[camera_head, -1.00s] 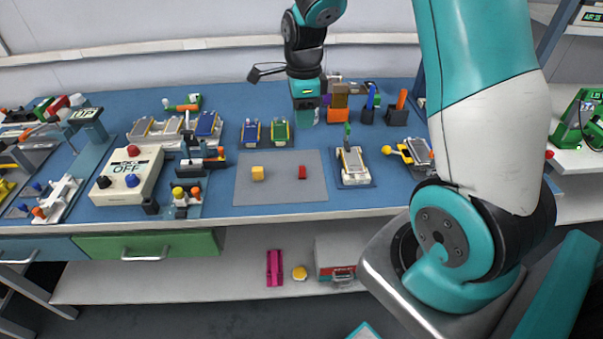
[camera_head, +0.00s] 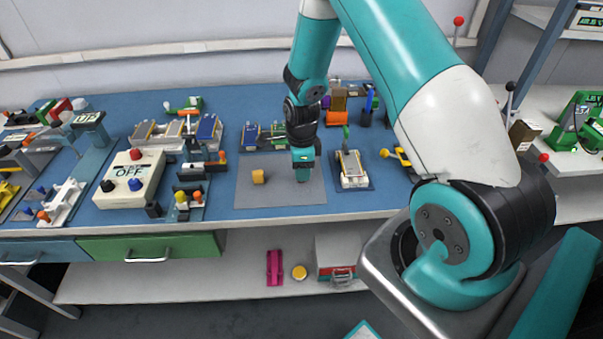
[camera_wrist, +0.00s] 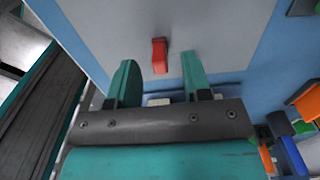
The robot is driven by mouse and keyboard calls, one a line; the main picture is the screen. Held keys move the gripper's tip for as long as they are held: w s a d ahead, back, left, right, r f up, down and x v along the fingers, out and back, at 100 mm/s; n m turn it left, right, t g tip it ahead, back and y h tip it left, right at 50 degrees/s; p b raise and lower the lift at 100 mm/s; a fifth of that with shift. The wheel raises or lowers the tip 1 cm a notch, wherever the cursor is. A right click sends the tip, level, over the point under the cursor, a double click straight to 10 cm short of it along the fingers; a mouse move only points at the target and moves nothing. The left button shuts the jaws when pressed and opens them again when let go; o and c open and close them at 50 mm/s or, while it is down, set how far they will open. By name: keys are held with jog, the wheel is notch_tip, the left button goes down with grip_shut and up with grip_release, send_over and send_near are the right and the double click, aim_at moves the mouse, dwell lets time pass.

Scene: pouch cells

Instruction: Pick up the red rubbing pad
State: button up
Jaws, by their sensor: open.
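The red rubbing pad (camera_wrist: 160,54) shows in the wrist view as a small red block on the grey mat (camera_wrist: 215,40). It appears between the two teal fingers of my gripper (camera_wrist: 158,70), with space on both sides. My gripper is open and empty. In the head view my gripper (camera_head: 303,174) points down over the right part of the grey mat (camera_head: 275,199) and hides the red pad. I cannot tell the exact height of the fingertips above the mat.
A control box (camera_head: 128,181) is further left.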

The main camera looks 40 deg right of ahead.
jog(key=shift+f, duration=1.2)
grip_shut()
